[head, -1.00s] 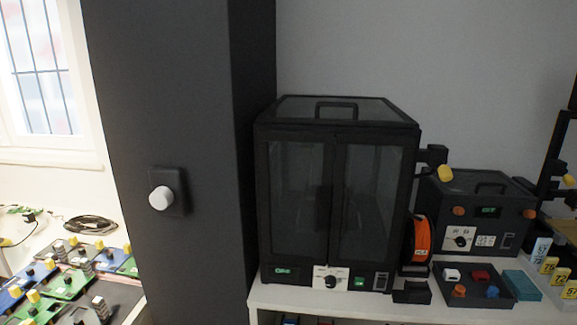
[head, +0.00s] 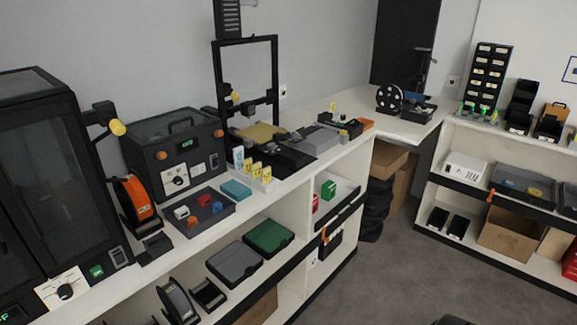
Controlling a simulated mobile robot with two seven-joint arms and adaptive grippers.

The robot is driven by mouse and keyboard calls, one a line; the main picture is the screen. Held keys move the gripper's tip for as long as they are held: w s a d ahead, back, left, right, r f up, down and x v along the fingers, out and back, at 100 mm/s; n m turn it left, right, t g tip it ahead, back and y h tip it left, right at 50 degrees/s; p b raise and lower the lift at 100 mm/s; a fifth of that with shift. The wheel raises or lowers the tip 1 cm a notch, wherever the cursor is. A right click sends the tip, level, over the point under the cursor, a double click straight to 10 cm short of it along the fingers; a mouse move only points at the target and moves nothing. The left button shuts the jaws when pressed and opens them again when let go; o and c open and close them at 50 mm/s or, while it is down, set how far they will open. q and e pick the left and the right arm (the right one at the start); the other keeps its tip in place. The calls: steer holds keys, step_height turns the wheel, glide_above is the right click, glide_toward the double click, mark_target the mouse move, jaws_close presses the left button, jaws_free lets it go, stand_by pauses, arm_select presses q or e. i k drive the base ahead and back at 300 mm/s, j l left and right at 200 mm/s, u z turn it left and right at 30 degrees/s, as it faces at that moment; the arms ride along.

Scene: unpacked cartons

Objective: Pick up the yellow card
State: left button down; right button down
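Small yellow cards with dark markings (head: 257,170) stand in a row in a white holder on the white bench top, near the middle of the head view. A pale blue-and-white card (head: 238,158) stands at the left end of the same row. The markings are too small to read. A separate small yellow piece (head: 333,107) shows farther back by some black bins; I cannot tell whether it is a card. Neither of my grippers is in view.
A dark tray with small coloured parts (head: 200,212) and a teal block (head: 236,189) lie left of the cards. A 3D printer (head: 247,100) stands behind them. Below is an open shelf with a green box (head: 269,237).

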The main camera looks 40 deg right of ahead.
mark_target(247, 163)
steer(key=z, duration=1.15)
